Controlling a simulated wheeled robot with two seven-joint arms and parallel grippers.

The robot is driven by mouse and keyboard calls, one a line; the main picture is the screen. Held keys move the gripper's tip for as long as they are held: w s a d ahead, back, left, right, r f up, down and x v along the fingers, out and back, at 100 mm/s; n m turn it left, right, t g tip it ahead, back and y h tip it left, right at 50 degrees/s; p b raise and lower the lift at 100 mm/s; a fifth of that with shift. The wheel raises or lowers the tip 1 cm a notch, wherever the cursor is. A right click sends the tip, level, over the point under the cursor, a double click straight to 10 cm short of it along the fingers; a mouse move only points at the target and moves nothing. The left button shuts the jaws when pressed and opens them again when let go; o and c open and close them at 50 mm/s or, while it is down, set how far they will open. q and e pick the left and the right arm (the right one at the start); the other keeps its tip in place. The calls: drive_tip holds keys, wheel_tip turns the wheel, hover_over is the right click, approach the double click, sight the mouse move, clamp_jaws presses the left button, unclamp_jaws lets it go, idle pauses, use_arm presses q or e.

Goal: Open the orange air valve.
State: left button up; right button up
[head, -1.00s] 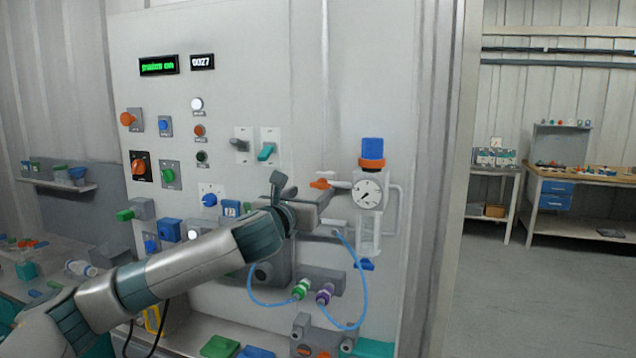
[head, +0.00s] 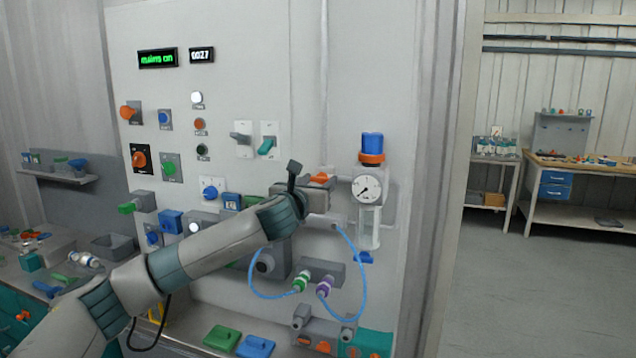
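The orange air valve (head: 321,177) is a small orange handle on the grey panel, just left of the round pressure gauge (head: 366,188). Only its upper part shows; my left gripper (head: 318,196) is in front of its lower part. My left arm comes in from the lower left, and the gripper points right, right at the handle or just below it. I cannot tell whether it touches the handle, and its fingers are too hidden to tell open from shut. My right gripper is not in view.
A blue-topped regulator (head: 372,146) stands by the gauge. Blue tubing (head: 362,290) loops below the valve between couplings. Switches and knobs fill the panel to the left. A workbench (head: 570,170) stands far back right, with open floor before it.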

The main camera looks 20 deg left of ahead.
use_arm(q)
drive_tip(key=c, duration=0.6)
drive_tip(key=shift+o, duration=0.2)
drive_tip(key=shift+n, duration=0.4)
drive_tip(key=shift+n+p, duration=0.35)
drive_tip(key=shift+n, duration=0.45)
drive_tip(key=n, duration=0.4)
drive_tip(key=shift+p, duration=0.35)
drive_tip(key=n, duration=0.9)
drive_tip(key=shift+n, duration=0.3)
drive_tip(key=shift+r, duration=0.1)
